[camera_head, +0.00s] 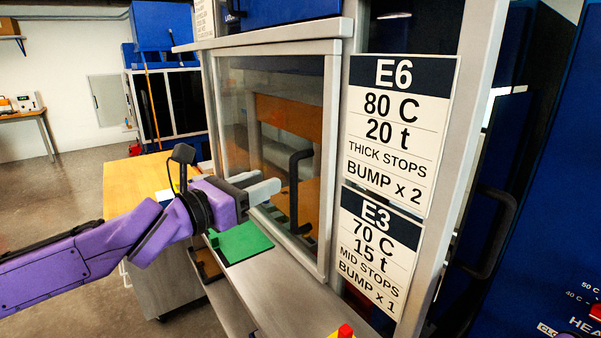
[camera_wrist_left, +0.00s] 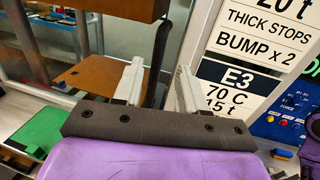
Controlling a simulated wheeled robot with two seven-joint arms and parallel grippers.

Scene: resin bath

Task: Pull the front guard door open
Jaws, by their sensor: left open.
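The front guard door (camera_head: 329,160) is a clear panel in a light grey frame, and it looks shut. Its black upright bar handle (camera_head: 294,195) is on the right part of the door. My left gripper (camera_head: 262,184) is open and empty, just left of the handle in the head view. In the left wrist view the handle (camera_wrist_left: 157,65) lines up between the two pale fingertips (camera_wrist_left: 159,75). I cannot tell whether the tips reach around it; no contact is clear.
A metal ledge (camera_head: 262,285) with a green plate (camera_head: 241,242) lies below the door. A sign panel (camera_head: 397,130) stands right of it. A blue cabinet (camera_head: 545,190) with a dark handle is at far right. A wooden table (camera_head: 130,183) stands behind my left arm.

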